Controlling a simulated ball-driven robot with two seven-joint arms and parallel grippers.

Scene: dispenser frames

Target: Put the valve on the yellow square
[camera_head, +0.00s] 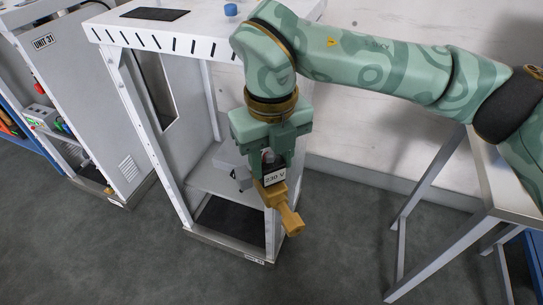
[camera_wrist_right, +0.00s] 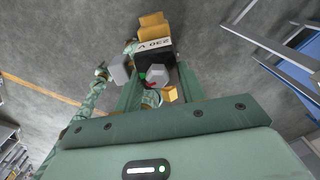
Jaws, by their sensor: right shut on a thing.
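The valve (camera_head: 275,198) has a brass-yellow lower body, a dark block with a white "230 V" label, and a grey piece at its side. My right gripper (camera_head: 268,157) points down and is shut on it, holding it in the air in front of the white dispenser frame (camera_head: 157,38). In the right wrist view the valve (camera_wrist_right: 154,44) sits between the two fingers (camera_wrist_right: 160,88), its label upside down. I see no yellow square in either view.
A black mat (camera_head: 157,14) and a blue cap (camera_head: 230,9) lie on the frame's top. A grey cabinet marked UNIT 31 (camera_head: 75,70) stands at left. A pale table (camera_head: 512,190) stands at right. Grey floor (camera_head: 345,235) between frame and table is clear.

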